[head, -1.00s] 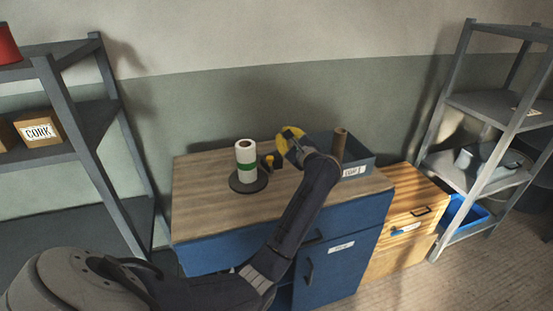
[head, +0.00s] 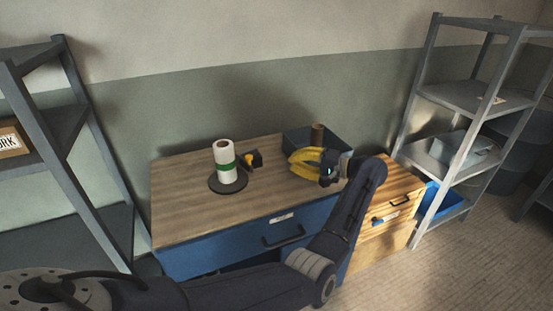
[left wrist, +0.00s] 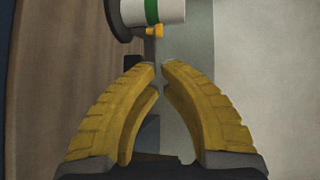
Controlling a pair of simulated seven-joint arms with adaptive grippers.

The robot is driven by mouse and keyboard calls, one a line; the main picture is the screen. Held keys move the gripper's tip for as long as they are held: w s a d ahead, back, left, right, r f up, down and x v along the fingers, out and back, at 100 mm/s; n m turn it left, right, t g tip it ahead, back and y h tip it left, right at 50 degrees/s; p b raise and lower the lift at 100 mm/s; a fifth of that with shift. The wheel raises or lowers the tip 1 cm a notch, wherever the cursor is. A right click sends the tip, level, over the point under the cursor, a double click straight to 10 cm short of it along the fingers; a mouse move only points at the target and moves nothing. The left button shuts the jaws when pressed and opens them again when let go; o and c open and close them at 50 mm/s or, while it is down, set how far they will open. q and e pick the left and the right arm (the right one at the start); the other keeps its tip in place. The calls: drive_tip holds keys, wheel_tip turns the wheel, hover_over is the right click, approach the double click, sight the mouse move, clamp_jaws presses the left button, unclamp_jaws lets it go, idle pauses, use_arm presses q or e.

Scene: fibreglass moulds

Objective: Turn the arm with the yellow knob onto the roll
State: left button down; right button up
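A white roll with a green band (head: 224,162) stands upright on a dark round base (head: 228,187) on the wooden bench top. Just right of it is a small dark arm with a yellow knob (head: 249,160); the arm looks turned away from the roll. In the left wrist view the roll (left wrist: 152,13) and yellow knob (left wrist: 155,31) show at the top edge, beyond the fingertips. My left gripper (head: 291,163) has yellow fingers pointing left, right of the knob and apart from it. Its fingertips (left wrist: 160,66) nearly meet, with nothing between them. My right gripper is out of view.
A dark blue tray (head: 296,138) holding a brown tube (head: 318,134) stands behind my left gripper. Grey shelves stand at left (head: 48,125) and right (head: 470,97). The bench top (head: 185,220) is clear in front of the roll.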

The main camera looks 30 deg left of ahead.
use_arm(q)
drive_tip(key=a+f, duration=0.2)
drive_tip(key=a, duration=1.1)
drive_tip(key=shift+s, duration=0.4)
drive_tip(key=shift+a, duration=0.1)
